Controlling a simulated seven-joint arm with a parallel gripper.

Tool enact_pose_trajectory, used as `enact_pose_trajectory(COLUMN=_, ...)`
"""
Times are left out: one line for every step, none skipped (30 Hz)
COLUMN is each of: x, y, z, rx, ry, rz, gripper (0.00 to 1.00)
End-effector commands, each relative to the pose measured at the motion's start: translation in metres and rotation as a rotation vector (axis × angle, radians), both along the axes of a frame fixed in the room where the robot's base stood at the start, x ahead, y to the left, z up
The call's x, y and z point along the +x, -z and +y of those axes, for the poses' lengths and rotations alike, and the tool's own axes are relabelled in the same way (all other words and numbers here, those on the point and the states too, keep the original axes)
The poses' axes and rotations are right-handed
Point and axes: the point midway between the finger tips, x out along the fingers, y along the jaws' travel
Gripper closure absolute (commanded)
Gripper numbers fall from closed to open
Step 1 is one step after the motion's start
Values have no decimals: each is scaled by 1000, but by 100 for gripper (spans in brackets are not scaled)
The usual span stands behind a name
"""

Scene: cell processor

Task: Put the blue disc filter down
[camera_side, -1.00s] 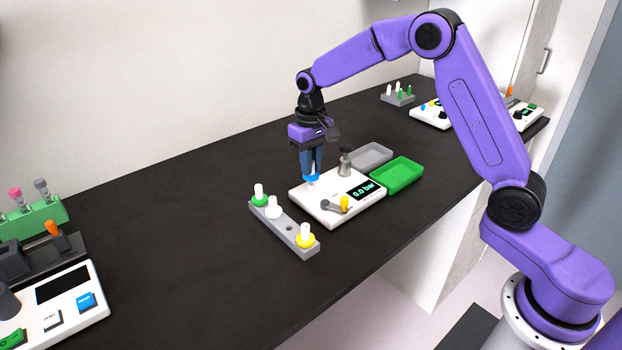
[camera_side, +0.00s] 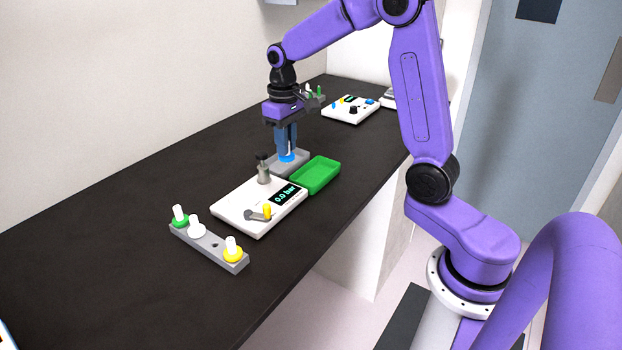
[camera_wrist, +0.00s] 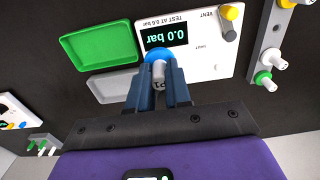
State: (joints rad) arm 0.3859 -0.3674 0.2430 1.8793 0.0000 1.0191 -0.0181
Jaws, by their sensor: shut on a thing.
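The blue disc filter (camera_side: 287,157) is held between the fingertips of my gripper (camera_side: 287,149), which is shut on it. In the side view it appears over the grey tray (camera_side: 304,163), but I cannot tell how high it is or whether it touches. In the wrist view the blue disc (camera_wrist: 158,54) with its pale stem sits between the fingers (camera_wrist: 158,75), in front of the white test device's edge. The grey tray (camera_wrist: 108,86) shows to the left, partly hidden by a finger.
A green tray (camera_side: 317,174) lies right of the grey one. The white test device (camera_side: 240,208) reads 0.0 bar and has an upright grey post (camera_side: 263,172) close by my gripper. A grey rack (camera_side: 210,248) holds green, white and yellow filters, with one empty hole.

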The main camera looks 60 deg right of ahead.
Motion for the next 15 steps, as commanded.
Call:
enact_pose_trajectory(x=-16, y=-5, z=-14, rx=0, ry=7, rz=-3, gripper=100)
enact_pose_trajectory(x=-25, y=-8, z=-21, rx=0, ry=7, rz=-3, gripper=100)
enact_pose_trajectory(x=-37, y=-10, z=-30, rx=0, ry=6, rz=-3, gripper=100)
enact_pose_trajectory(x=-45, y=-12, z=-36, rx=0, ry=7, rz=-3, gripper=100)
enact_pose_trajectory(x=-54, y=-13, z=-42, rx=0, ry=6, rz=-3, gripper=100)
enact_pose_trajectory(x=-65, y=-14, z=-48, rx=0, ry=6, rz=-3, gripper=100)
enact_pose_trajectory(x=-73, y=-15, z=-53, rx=0, ry=6, rz=-3, gripper=100)
enact_pose_trajectory(x=-81, y=-16, z=-57, rx=0, ry=5, rz=-3, gripper=100)
enact_pose_trajectory(x=-90, y=-16, z=-61, rx=0, ry=5, rz=-2, gripper=100)
enact_pose_trajectory(x=-97, y=-16, z=-64, rx=0, ry=4, rz=-2, gripper=100)
enact_pose_trajectory(x=-103, y=-17, z=-67, rx=0, ry=4, rz=-2, gripper=100)
enact_pose_trajectory(x=-109, y=-17, z=-70, rx=0, ry=3, rz=-1, gripper=100)
enact_pose_trajectory(x=-114, y=-17, z=-71, rx=0, ry=2, rz=-2, gripper=100)
enact_pose_trajectory(x=-117, y=-16, z=-73, rx=0, ry=2, rz=-1, gripper=100)
enact_pose_trajectory(x=-121, y=-16, z=-74, rx=0, ry=2, rz=-1, gripper=100)
